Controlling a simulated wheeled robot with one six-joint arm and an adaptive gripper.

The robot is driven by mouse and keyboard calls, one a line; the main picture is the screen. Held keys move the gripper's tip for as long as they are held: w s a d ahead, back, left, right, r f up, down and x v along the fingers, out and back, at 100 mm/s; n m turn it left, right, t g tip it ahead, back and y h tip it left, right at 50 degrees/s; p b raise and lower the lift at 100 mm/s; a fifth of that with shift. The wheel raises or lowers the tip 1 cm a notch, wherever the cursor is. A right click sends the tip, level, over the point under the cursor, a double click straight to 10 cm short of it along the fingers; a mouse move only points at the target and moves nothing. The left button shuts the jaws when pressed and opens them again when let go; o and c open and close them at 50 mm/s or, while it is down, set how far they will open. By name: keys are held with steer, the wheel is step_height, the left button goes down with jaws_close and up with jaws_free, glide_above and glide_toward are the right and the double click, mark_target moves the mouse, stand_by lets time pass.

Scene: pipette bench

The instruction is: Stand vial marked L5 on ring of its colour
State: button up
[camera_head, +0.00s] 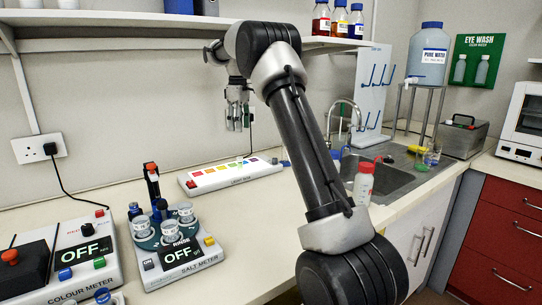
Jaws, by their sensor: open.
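No label reading L5 can be made out, so I cannot tell which container is that vial. Small dark-blue-topped items (135,211) stand by the salt meter (186,262), their markings too small to read. No coloured ring can be picked out for certain. A white strip (207,186) on the bench bears a row of coloured squares, partly small in view. My gripper (238,124) hangs fingers down above the back of the bench, over the strip, open, with nothing seen between its fingers.
The colour meter (88,262) stands at the front left, reading OFF, as does the salt meter with its cups. A red-capped white bottle (363,184) stands by the sink (390,180). A shelf (130,18) runs above. Bare bench lies right of the salt meter.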

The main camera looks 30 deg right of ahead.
steer(key=s+a+r+m+t, duration=0.1)
steer(key=s+a+r, duration=0.15)
steer(key=s, duration=0.55)
steer(key=s+a+r+m, duration=0.1)
steer(key=s+r, duration=0.2)
steer(key=s, duration=0.5)
steer(key=s+a+r+m+t, duration=0.1)
steer(key=s+a+r+m, duration=0.15)
steer(key=s, duration=0.55)
steer(key=s+f+m+t, duration=0.1)
steer(key=s+f, duration=0.4)
steer(key=s, duration=0.5)
steer(key=s+a+f+m+t, duration=0.1)
steer(key=s+f, duration=0.4)
steer(key=s, duration=0.6)
steer(key=shift+a, duration=0.25)
steer(key=shift+s+a+r+m, duration=0.1)
steer(key=shift+m, duration=0.15)
